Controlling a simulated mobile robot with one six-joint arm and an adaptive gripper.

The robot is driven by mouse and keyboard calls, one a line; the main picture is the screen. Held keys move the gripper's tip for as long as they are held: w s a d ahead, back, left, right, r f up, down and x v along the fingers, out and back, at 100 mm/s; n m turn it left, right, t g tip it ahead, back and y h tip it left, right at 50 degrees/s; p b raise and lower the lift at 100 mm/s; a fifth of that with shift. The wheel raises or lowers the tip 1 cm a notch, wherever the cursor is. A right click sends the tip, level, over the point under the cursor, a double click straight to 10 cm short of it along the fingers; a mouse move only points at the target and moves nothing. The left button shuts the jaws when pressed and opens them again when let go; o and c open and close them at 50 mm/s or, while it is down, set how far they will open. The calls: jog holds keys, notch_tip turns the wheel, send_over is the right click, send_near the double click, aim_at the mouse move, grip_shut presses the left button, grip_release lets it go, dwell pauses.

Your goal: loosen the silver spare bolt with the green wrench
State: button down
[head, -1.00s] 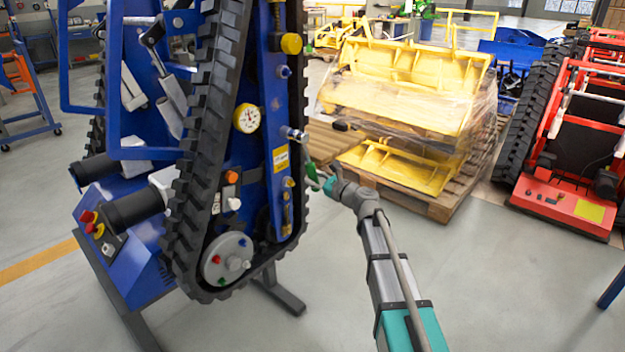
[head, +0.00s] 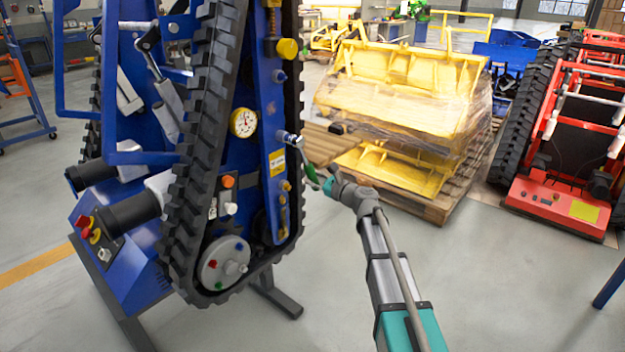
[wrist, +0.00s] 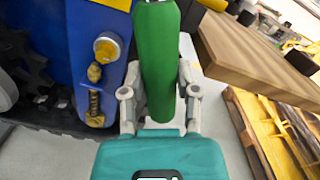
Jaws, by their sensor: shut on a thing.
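My gripper (head: 324,187) is shut on the green handle of the wrench (head: 311,173), beside the right side of the blue tracked carrier (head: 265,112). In the wrist view the green handle (wrist: 158,62) stands between my two fingers and runs out of the top of the picture. In the head view the wrench slants up and left from my gripper to the silver bolt (head: 290,138) on the carrier's side plate. The wrench's head appears to be at the bolt; whether it is seated on it is too small to tell.
A brass fitting (wrist: 107,47) sits on the blue plate left of the handle. A pressure gauge (head: 243,122) and black track (head: 205,135) are on the carrier. Wrapped yellow parts (head: 405,80) on a pallet (head: 440,209) stand right behind my gripper.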

dwell(0.3)
jog(key=shift+w+d+r+n+p, duration=0.35)
jog(key=shift+w+d+n, duration=0.05)
jog(key=shift+w+n, duration=0.2)
jog(key=shift+r, duration=0.1)
jog(key=shift+w+d+r+n+p, duration=0.4)
jog(key=shift+w+n+p, duration=0.05)
jog(key=shift+w+n, duration=0.15)
jog(key=shift+r, duration=0.1)
dwell(0.5)
jog(key=shift+w+d+r, duration=0.1)
jog(key=shift+w, duration=0.05)
jog(key=shift+s+a+f, duration=0.25)
jog(key=shift+s, duration=0.15)
dwell(0.3)
